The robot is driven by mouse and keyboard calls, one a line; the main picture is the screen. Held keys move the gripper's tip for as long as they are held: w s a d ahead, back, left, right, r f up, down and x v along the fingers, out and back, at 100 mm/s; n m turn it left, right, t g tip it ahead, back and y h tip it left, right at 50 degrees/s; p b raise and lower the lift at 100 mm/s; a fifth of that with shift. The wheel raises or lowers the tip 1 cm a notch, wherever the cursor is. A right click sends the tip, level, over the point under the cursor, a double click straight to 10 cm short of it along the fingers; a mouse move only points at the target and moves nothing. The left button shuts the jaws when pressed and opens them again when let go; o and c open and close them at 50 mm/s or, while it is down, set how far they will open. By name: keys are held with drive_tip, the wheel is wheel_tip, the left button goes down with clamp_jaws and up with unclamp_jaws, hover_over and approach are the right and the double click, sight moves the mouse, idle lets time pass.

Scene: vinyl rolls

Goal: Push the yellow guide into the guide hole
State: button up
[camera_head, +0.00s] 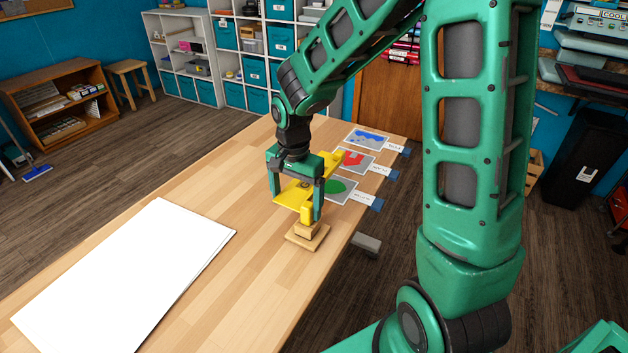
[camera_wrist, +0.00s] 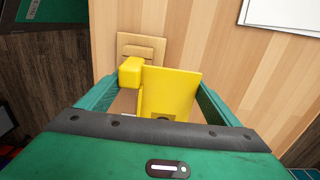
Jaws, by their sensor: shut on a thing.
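The yellow guide (camera_head: 290,196) is a flat yellow plate with a chunky yellow block at one end. My gripper (camera_head: 297,205) points down over the table and is shut on the guide, with a green finger on either side. In the wrist view the guide's plate (camera_wrist: 170,92) stands between the fingers, and its block end is beside the left finger. A small wooden stand (camera_head: 307,238) with a stepped base sits on the table just below the block end; it also shows in the wrist view (camera_wrist: 142,44). I cannot tell if the guide touches it. No guide hole can be made out.
A stack of white sheets (camera_head: 130,270) lies on the wooden table (camera_head: 190,185) at the left. Several cards with coloured shapes (camera_head: 340,190) and blue-ended tags lie along the table's right edge behind my gripper. The table between sheets and gripper is clear.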

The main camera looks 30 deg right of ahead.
drive_tip(key=shift+w+r, duration=0.1)
drive_tip(key=shift+r, duration=2.85)
